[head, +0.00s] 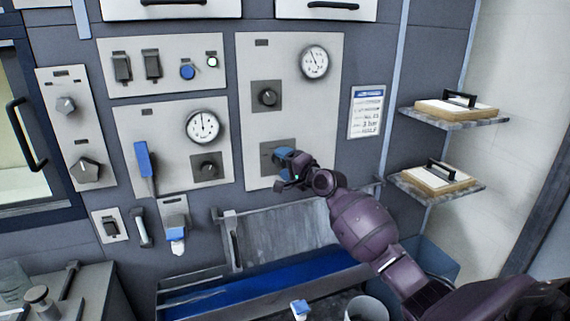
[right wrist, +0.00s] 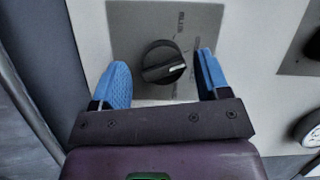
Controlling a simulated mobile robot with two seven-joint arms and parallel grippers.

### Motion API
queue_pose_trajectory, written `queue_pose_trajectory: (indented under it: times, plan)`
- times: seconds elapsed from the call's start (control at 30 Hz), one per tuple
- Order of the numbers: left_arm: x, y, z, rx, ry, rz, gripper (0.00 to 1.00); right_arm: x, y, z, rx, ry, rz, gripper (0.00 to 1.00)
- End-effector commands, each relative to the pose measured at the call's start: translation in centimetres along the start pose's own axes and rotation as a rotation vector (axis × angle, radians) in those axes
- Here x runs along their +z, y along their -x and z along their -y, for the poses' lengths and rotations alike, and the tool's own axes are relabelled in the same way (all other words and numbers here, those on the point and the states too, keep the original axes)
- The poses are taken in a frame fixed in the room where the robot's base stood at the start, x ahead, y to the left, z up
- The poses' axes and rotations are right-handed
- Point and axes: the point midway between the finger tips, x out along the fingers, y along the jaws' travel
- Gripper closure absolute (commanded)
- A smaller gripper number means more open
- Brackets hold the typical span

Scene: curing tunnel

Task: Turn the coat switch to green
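The switch is a black round knob (right wrist: 163,62) with a pale pointer line, on a grey square plate (right wrist: 125,30). Small lettering on the plate is too blurred to read surely. My right gripper (head: 287,165) is at this plate, low on the tall white panel (head: 255,132). Its two blue fingertips stand open on either side of the knob, with a narrow gap on each side. In the head view the gripper hides the knob. My left gripper is not in view.
Another black knob (head: 267,97) and a round gauge (head: 315,62) sit higher on the same panel. A blue lever (head: 144,165) and another gauge (head: 203,127) are on the panel to the left. Two shelves (head: 455,120) (head: 435,192) stick out at the right. A blue-lined trough (head: 225,297) lies below.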

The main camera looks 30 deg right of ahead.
Motion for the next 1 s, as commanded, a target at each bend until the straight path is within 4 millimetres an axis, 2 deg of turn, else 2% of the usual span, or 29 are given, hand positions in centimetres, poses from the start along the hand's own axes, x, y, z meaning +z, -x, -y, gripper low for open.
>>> queue_pose_trajectory:
  times: [0.23,0.37,0.8,1.0]
  plan:
    - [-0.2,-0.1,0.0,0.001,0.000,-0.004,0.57,-0.1,0.2,0.2,-0.003,0.000,-0.001,0.31]
    - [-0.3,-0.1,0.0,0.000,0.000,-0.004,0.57,-0.1,1.1,0.1,-0.003,0.000,-0.001,0.31]
    - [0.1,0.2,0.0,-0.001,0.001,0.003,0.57,0.0,8.5,0.0,-0.001,0.002,-0.001,0.31]
    - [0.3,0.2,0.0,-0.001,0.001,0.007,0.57,0.0,10.4,0.1,-0.001,0.001,0.000,0.31]
